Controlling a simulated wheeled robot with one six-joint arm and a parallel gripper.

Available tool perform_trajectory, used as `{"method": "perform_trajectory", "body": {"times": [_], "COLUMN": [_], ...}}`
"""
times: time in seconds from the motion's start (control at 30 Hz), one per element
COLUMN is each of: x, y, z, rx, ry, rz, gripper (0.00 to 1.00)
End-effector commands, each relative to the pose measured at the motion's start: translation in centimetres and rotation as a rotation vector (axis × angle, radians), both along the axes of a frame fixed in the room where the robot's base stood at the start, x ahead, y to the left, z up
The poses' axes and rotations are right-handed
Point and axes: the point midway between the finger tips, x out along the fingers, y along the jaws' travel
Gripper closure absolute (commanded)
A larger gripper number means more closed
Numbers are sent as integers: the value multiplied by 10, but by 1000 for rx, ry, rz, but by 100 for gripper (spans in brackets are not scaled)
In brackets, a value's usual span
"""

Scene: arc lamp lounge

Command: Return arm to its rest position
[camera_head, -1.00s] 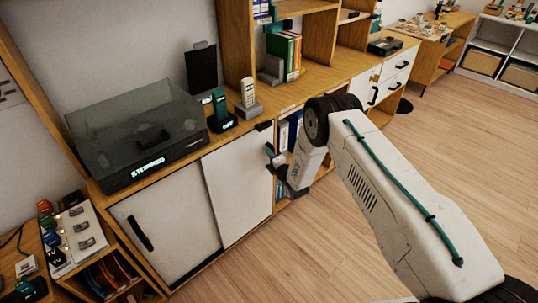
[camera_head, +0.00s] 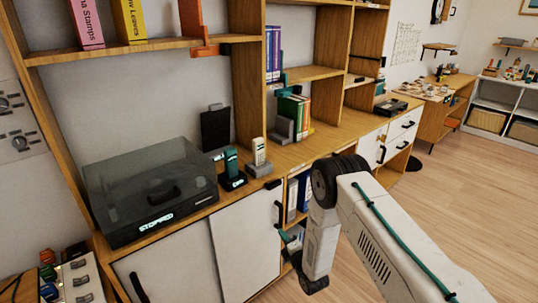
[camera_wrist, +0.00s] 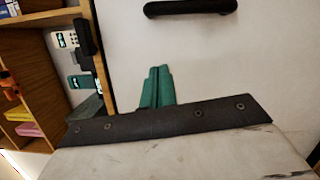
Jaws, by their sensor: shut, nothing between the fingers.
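My gripper (camera_head: 287,238) is in front of the low cabinet, beside the open shelf with binders. It is partly hidden by my forearm and wrist in the head view. In the wrist view its two teal fingers (camera_wrist: 157,87) are closed together with nothing between them. A white cabinet door (camera_wrist: 255,65) with a black handle (camera_wrist: 190,8) fills much of the wrist view behind the fingers. I cannot tell exactly how far the fingers are from it.
A dark-lidded turntable (camera_head: 150,190) showing "STOPPED" stands on the wooden cabinet top. Handsets (camera_head: 232,168) on bases stand next to it. Binders (camera_head: 298,195) fill the open shelf below. White drawers (camera_head: 402,125) are further right. The wooden floor (camera_head: 460,200) at right is clear.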

Motion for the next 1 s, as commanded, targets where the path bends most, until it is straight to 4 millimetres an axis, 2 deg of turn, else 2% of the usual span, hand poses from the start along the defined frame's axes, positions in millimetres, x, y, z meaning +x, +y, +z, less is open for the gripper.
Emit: {"method": "perform_trajectory", "body": {"times": [0.07, 0.13, 0.23, 0.27, 0.33, 0.43, 0.57, 0.67, 0.87, 1.0], "x": [0, -2, -22, -28, -37, -48, -65, -81, -123, -158], "y": [0, -2, -11, -14, -21, -34, -55, -72, -102, -120], "z": [-11, -32, -76, -85, -94, -88, -53, -16, 71, 134], "rx": [34, 65, 111, 125, 161, 218, 301, 365, 482, 564], "ry": [74, 200, 458, 536, 701, 913, 1151, 1289, 1475, 1555], "rz": [0, -10, -56, -77, -137, -251, -438, -591, -883, -1072], "gripper": [100, 100, 100, 100, 100, 100, 100, 100, 100, 100]}}
